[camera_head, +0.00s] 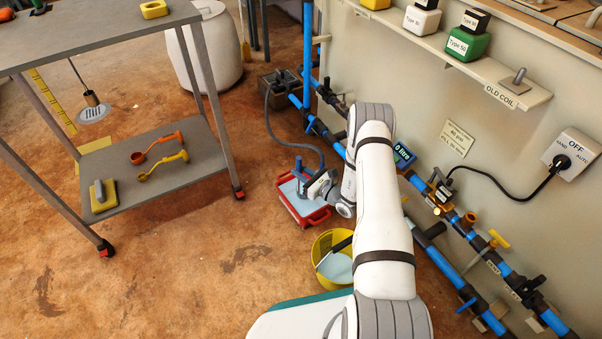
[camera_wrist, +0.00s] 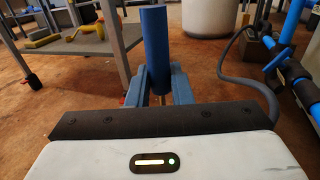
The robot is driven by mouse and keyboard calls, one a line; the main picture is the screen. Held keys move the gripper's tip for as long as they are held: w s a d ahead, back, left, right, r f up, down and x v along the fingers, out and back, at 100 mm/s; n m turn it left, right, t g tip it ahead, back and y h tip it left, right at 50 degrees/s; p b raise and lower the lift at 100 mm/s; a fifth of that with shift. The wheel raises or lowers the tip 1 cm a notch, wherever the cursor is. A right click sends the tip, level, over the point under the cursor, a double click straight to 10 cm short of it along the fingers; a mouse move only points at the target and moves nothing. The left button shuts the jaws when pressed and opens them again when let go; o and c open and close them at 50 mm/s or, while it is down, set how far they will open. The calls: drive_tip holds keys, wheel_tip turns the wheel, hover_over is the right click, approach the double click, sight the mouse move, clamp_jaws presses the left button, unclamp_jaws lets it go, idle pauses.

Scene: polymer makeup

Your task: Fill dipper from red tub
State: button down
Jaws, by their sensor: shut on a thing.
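The red tub (camera_head: 323,216) stands on the floor below my arm and holds pale blue liquid (camera_head: 292,194). My gripper (camera_head: 303,182) is over the tub, shut on an upright blue handle, which I take for the dipper's. The blue handle (camera_wrist: 155,38) stands up between the blue-grey fingers (camera_wrist: 157,88) in the wrist view. In the head view a small blue upright piece (camera_head: 298,165) shows at the fingers. The dipper's cup is hidden, so I cannot tell whether it is in the liquid or holds any.
A yellow bucket (camera_head: 320,244) with pale liquid stands just nearer than the tub. A trolley (camera_head: 110,165) at left holds a red-orange ladle (camera_head: 160,146) and a yellow ladle (camera_head: 165,165) on its lower shelf. Blue pipes (camera_head: 434,252) and a grey hose (camera_head: 275,132) run close by on the right and behind.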

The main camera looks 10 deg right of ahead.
sight(301, 159)
drive_tip(key=shift+r+p, duration=2)
drive_tip(key=shift+r, duration=1.3)
drive_tip(key=shift+w+d+r+m, duration=0.7)
drive_tip(key=shift+w+d+r, duration=0.05)
drive_tip(key=shift+w, duration=0.1)
drive_tip(key=shift+w+d+m+g, duration=0.3)
drive_tip(key=shift+w+d+m, duration=0.3)
drive_tip(key=shift+w+d, duration=0.2)
drive_tip(key=shift+w+d+m+b, duration=0.35)
drive_tip(key=shift+w+d+m, duration=0.25)
drive_tip(key=shift+w, duration=0.1)
